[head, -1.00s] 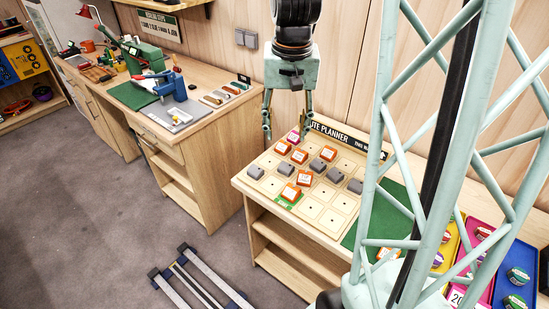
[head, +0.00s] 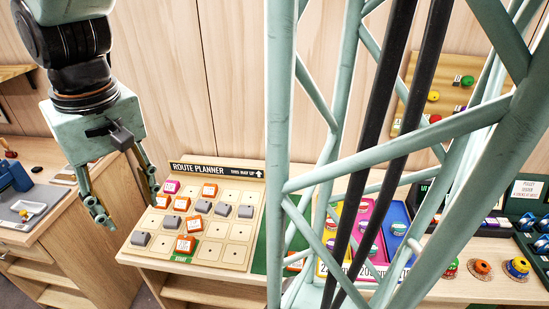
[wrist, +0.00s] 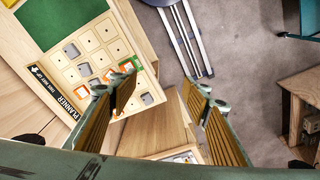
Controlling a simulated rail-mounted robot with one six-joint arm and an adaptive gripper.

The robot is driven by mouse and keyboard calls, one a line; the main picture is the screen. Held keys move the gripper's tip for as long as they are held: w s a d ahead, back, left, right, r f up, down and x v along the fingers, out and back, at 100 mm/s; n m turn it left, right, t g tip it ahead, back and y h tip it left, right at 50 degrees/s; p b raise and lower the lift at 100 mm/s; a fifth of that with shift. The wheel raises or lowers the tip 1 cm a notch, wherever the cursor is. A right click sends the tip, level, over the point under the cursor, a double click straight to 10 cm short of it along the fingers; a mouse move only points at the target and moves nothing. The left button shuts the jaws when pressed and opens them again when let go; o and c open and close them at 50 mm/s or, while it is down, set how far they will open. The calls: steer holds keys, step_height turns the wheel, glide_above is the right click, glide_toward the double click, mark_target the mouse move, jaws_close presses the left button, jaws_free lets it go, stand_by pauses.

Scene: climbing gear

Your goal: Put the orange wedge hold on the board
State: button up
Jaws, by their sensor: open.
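The route planner board (head: 236,228) lies on the bench, with a grid of pale squares. Several orange pieces with white labels (head: 185,245) sit on it, with a pink piece (head: 171,187) and several grey ones (head: 223,210). Another orange piece (head: 295,262) lies on the green mat right of the board, partly hidden by my column. I cannot tell which orange piece is the wedge hold. My gripper (head: 127,203) is open and empty, raised left of the board in the head view. In the wrist view its fingers (wrist: 160,92) are spread, with the board beyond at upper left.
Pink, yellow and blue trays (head: 396,209) with round pieces stand right of the green mat (head: 262,238). My column hides part of the middle. Another workbench (head: 48,225) with tools is at left. A dark box (head: 530,200) is at far right.

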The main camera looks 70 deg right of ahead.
steer(key=s+a+r+n+t, duration=0.1)
steer(key=s+a+r, duration=0.3)
steer(key=s, duration=0.3)
steer(key=s+a+r+n+t, duration=0.1)
steer(key=s+a+r, duration=0.3)
steer(key=s, duration=0.4)
steer(key=shift+r+n+t, duration=0.3)
steer(key=shift+r+n, duration=0.25)
steer(key=shift+n, duration=0.25)
steer(key=shift+f+b, duration=1.4)
